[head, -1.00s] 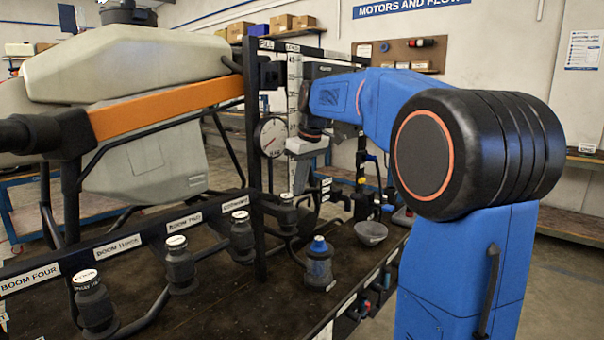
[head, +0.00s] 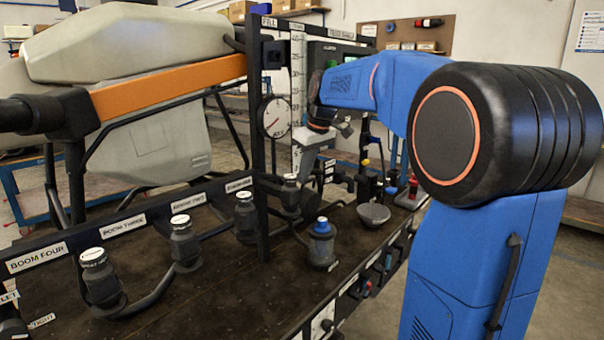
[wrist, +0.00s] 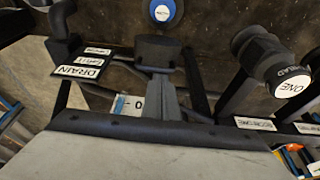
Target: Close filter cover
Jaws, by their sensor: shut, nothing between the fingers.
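A translucent dark jar (head: 321,250) with a blue top (head: 321,227) stands on the dark bench in the head view. It looks like the filter, but I cannot tell which part is its cover. A round blue-rimmed cap with a white label (wrist: 165,11) shows at the top edge of the wrist view, probably the same jar. My gripper (head: 307,172) points down beside the white scale, above and behind the jar and apart from it. In the wrist view my shut, empty fingers (wrist: 158,48) point toward the blue-rimmed cap. Their tips are dark.
A grey bowl (head: 373,214) sits right of the jar. Several black capped boom valves (head: 245,215) and pipes line the bench's left side. A dark upright post (head: 262,190) and a round gauge (head: 276,117) stand near my gripper. The drone (head: 150,70) fills the left.

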